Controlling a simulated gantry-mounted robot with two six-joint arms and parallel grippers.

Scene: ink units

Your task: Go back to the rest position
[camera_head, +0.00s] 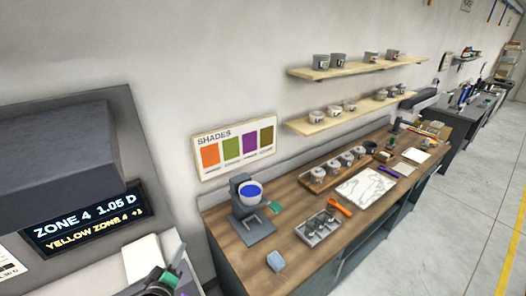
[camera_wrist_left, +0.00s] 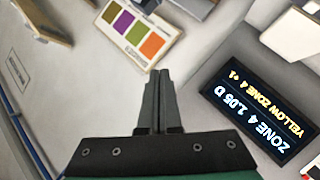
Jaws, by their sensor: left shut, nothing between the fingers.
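My left gripper (camera_wrist_left: 158,78) points up the middle of the left wrist view. Its two dark fingers are pressed together with nothing between them. In the head view part of my left arm shows dark at the bottom left, beside a white surface; its fingertips are hard to make out there. My right gripper is in neither view.
A wooden bench (camera_head: 296,255) carries a mixer with a blue-filled cup (camera_head: 250,192), a metal tray (camera_head: 319,228) and an orange tool (camera_head: 340,207). A shade chart (camera_head: 235,147) and two shelves (camera_head: 357,67) are on the wall. A display (camera_head: 85,220) stands left. Floor at right is clear.

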